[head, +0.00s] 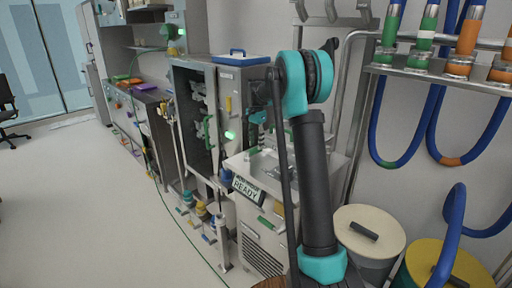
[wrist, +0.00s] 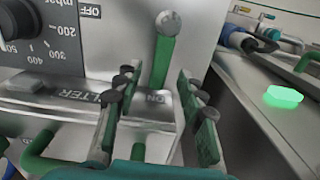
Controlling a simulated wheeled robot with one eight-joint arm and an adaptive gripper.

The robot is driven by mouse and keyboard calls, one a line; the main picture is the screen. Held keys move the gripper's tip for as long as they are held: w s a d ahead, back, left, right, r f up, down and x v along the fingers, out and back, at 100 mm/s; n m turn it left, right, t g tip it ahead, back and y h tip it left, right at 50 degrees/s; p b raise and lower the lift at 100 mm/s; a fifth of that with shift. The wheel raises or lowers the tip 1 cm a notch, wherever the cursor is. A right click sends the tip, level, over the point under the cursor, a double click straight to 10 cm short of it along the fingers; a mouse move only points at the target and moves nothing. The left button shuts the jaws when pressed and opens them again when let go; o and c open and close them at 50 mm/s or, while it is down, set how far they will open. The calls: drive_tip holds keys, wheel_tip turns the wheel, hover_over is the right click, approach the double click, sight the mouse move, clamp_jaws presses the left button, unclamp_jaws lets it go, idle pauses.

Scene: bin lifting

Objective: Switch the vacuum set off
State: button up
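The vacuum set's grey front panel fills the left of the wrist view, with a round black dial (wrist: 22,22) numbered in mbar. A green lever with a round silver end (wrist: 163,55) stands on the panel. An "OFF" label (wrist: 90,12) is at the upper left and an "ON" label (wrist: 157,98) below the lever. I cannot tell which setting the lever is in. My gripper (wrist: 155,78) is open, its two green-and-grey fingers on either side of the lever in the picture. Contact is not clear. In the head view my arm largely hides this area.
A green light (wrist: 285,96) glows on the surface at right. In the head view, a "READY" sign (head: 247,189) is on the white unit, beside an open grey cabinet (head: 198,110). Lidded drums (head: 370,232) and blue hoses (head: 375,125) are at right.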

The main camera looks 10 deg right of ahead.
drive_tip(key=shift+f, duration=1.15)
drive_tip(key=shift+c, duration=0.5)
clamp_jaws()
